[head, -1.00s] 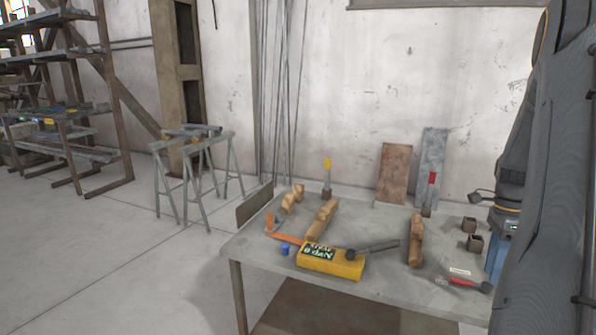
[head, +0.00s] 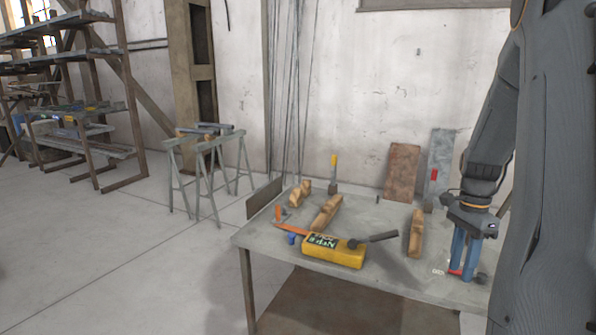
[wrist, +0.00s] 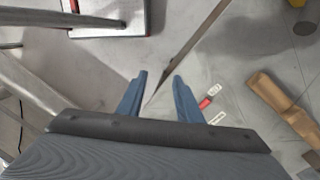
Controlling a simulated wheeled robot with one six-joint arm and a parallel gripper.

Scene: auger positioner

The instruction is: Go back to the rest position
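My gripper (head: 465,272) hangs fingers-down over the right side of the grey workbench (head: 262,238) in the head view. In the wrist view its two blue fingers (wrist: 160,78) stand apart with nothing between them. A red-handled tool (wrist: 207,102) lies on the bench beyond the fingers, to their right. In the head view the fingers partly hide that tool. My arm covers the right edge of the head view.
Carved wooden pieces (head: 416,234) (head: 326,211) lie behind. Sawhorses (head: 208,170) and a shelf rack (head: 100,100) stand at left. Floor between them and the bench is clear.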

